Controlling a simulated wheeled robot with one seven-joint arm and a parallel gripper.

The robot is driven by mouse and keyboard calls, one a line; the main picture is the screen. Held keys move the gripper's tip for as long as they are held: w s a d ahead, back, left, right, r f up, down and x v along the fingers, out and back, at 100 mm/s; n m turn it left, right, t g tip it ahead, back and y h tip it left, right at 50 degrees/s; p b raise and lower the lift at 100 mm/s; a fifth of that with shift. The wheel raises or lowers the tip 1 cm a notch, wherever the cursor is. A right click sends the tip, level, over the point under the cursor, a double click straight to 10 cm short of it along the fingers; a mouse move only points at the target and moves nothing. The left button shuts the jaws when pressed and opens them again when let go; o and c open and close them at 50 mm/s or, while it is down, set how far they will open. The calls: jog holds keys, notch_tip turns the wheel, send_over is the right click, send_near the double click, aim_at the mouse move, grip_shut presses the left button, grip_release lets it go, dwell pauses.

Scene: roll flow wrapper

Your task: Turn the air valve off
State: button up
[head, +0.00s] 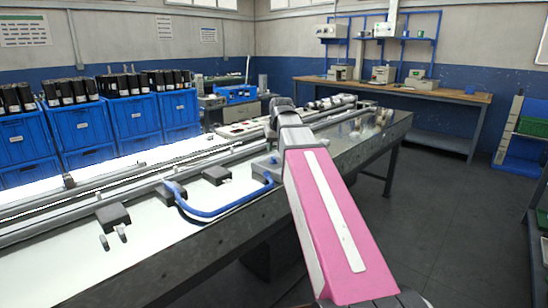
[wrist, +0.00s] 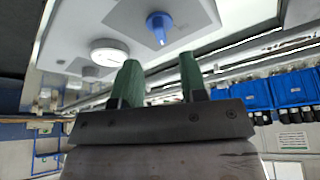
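The air valve's blue handle (wrist: 159,27) shows at the top of the wrist view, on a light grey plate. Beside it is a round white gauge (wrist: 109,51). My gripper (wrist: 160,62) has two green fingers, spread apart with nothing between them. The handle lies beyond the fingertips, roughly in line with the gap, and appears apart from them. In the head view a small grey block (head: 262,166) with a blue part stands by the machine's near edge, left of my pink arm; I cannot tell if it is the valve. My fingers are not visible there.
A blue hose (head: 215,213) loops over the machine's white bed (head: 150,225). Black blocks and long rails lie on the bed. Blue crates (head: 135,118) stand behind it. A wooden workbench (head: 440,92) is at the back right. The floor (head: 420,210) on the right is clear.

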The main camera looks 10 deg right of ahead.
aim_at(273, 158)
jog(key=shift+x, duration=3)
jog(key=shift+a, duration=0.1)
grip_shut()
